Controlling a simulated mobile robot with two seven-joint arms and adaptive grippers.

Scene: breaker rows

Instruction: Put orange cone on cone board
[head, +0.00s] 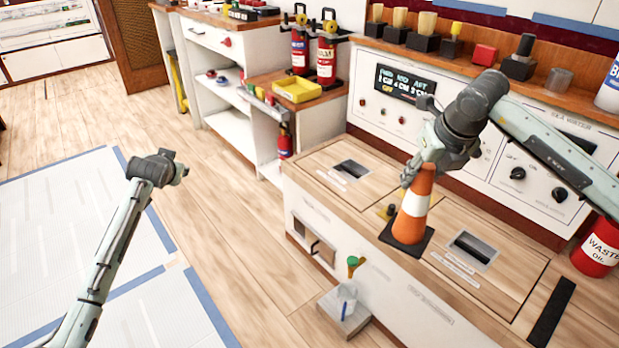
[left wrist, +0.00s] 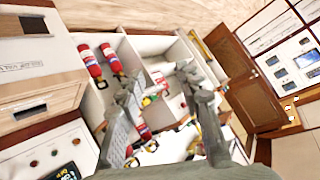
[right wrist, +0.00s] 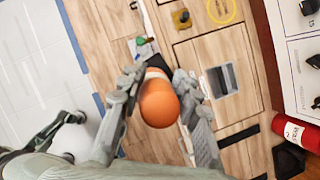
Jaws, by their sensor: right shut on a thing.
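The orange cone (head: 413,217) has a white band and a black square base. It is upright at the front part of the wooden bench top; I cannot tell whether its base touches. My right gripper (head: 417,172) is shut on the cone's upper part. In the right wrist view, the orange top (right wrist: 158,103) sits between the fingers. A yellow ring (right wrist: 222,11) on the wood shows at that view's top edge; I cannot tell if it marks the cone board. My left gripper (left wrist: 165,118) is open and empty, over the floor at left in the head view.
The wooden bench top has two recessed slots, one (head: 350,170) behind left and one (head: 472,250) right of the cone. A small yellow-black object (head: 387,211) stands close left. Control panel (head: 400,115) behind, red waste oil can (head: 598,248) at right.

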